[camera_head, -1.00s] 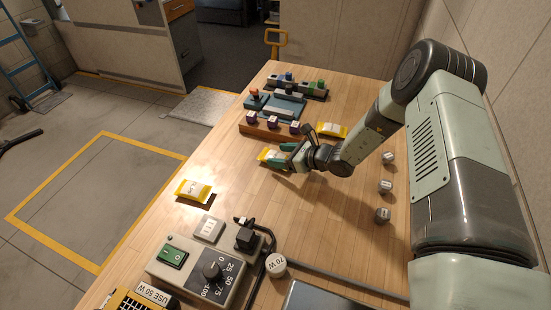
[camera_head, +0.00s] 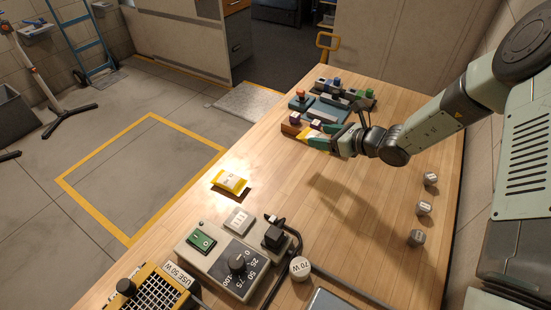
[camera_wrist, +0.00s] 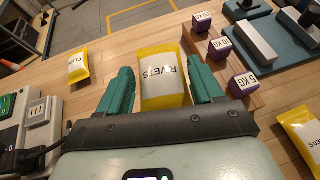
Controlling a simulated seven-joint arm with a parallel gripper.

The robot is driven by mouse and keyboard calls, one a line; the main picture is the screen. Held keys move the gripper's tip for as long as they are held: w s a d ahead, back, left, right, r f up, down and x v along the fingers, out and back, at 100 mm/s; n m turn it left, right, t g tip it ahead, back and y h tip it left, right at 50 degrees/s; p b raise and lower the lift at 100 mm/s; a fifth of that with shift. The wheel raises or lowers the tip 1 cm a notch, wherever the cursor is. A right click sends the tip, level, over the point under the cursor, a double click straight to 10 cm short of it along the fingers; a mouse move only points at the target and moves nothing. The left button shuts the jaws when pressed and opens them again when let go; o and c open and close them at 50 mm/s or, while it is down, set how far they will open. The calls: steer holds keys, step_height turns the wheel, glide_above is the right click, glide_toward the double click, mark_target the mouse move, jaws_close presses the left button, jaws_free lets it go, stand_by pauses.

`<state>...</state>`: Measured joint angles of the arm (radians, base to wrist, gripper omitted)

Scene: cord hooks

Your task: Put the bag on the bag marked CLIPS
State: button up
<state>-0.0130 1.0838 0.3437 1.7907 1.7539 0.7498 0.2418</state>
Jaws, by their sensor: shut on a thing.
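In the head view this bag (camera_head: 312,134) is partly hidden by the fingers. It appears to be held above the table. The yellow bag marked CLIPS (camera_head: 230,181) lies on the table to the left and nearer the camera, apart from my gripper. It also shows at the left of the wrist view (camera_wrist: 78,66).
Another yellow bag (camera_wrist: 303,135), its label ending in ERS, lies at the right of the wrist view. Purple weights (camera_wrist: 243,83) stand on a wooden rack near the held bag. A control box (camera_head: 238,262) with dial stands in front of the CLIPS bag. Grey knobs (camera_head: 424,208) lie right.

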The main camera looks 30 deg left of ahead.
steer(key=s+a+r+n+g, duration=0.2)
steer(key=s+a+n+g, duration=0.15)
steer(key=s+a, duration=0.55)
steer(key=n+g, duration=0.3)
glide_above(235, 179)
step_height(235, 179, down, 4)
steer(key=shift+r+m+h, duration=0.25)
steer(key=shift+h, duration=0.05)
steer(key=shift+f, duration=2.2)
steer(key=shift+f, duration=0.1)
steer(key=o, duration=1.1)
